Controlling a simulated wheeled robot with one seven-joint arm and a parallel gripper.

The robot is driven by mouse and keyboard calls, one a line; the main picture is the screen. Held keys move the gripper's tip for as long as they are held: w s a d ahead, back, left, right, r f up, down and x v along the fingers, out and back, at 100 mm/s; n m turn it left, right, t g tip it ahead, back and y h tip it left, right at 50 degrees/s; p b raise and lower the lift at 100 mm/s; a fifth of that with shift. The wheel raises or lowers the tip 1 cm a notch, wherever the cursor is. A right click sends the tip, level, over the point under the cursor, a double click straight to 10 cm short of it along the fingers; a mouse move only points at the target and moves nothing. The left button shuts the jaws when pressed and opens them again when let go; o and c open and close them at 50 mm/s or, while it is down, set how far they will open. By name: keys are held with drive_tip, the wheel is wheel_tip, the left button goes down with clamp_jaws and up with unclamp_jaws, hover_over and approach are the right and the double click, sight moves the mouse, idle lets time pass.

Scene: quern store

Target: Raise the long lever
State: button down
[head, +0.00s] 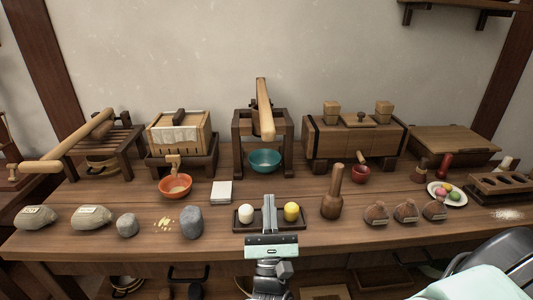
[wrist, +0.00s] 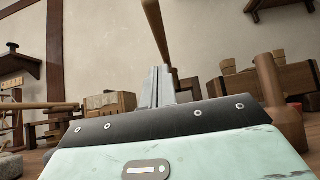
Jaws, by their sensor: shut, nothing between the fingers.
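A long pale wooden lever (head: 264,110) points out from a dark wooden press frame (head: 237,145) at the middle back of the table. In the wrist view this lever (wrist: 155,32) rises beyond the fingertips and runs out of the top edge. A teal bowl (head: 265,161) sits under it. My gripper (head: 269,200) is shut and empty, in front of the press and below the lever, apart from it. The closed fingers also show in the wrist view (wrist: 157,72). Another long wooden bar (head: 50,166) with a thick handle lies slanted over a slatted stand (head: 120,135) at the left.
A small tray with a white ball (head: 246,212) and a yellow ball (head: 291,210) lies beside my fingers. A wooden pestle (head: 333,195) stands to their right. An orange bowl (head: 176,187) and grey stone (head: 191,221) are left. Wooden chests (head: 352,142) flank the press.

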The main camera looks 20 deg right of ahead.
drive_tip(key=shift+r, duration=0.1)
idle(0.3)
drive_tip(key=p, duration=0.2)
approach(264, 117)
drive_tip(key=w+d, duration=0.2)
drive_tip(key=w, duration=0.1)
drive_tip(key=shift+w+a+r, duration=0.1)
drive_tip(key=shift+a+r, duration=0.05)
drive_tip(key=shift+r, duration=0.4)
drive_tip(key=shift+r, duration=0.15)
